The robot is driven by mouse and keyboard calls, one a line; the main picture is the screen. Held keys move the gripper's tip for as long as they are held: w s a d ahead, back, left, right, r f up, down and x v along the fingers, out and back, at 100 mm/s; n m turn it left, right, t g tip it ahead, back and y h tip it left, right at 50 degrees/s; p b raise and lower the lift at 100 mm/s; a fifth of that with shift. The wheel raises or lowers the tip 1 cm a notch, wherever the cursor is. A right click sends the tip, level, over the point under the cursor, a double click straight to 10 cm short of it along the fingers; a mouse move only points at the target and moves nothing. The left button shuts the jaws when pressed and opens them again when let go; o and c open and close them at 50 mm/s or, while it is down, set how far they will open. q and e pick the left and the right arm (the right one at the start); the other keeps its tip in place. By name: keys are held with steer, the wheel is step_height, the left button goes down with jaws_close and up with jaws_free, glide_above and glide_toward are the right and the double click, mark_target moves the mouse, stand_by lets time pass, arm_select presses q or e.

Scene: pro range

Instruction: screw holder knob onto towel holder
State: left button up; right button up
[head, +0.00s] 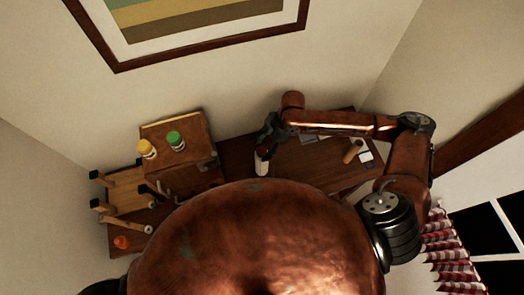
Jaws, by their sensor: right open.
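My right gripper (264,146) is open above the wooden table, with its fingers pointing down. A small pale upright cylinder (262,166) stands just below the fingertips; I cannot tell whether they touch it. A wooden rack with black end pieces (126,198) is at the left. A light rod with a pale round end (136,226) lies low in front of it. I cannot tell for sure which of these is the towel holder or the knob. My left gripper is not in view; my copper body hides much of the foreground.
A wooden box (195,133) carries a yellow-capped jar (146,149) and a green-capped jar (175,140). An orange item (122,242) lies at the front left. A tan cylinder (352,151) and white cards (366,157) lie at the table's right. The table's middle is clear.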

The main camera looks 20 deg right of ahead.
mark_target(258, 152)
steer(key=shift+r, duration=1.8)
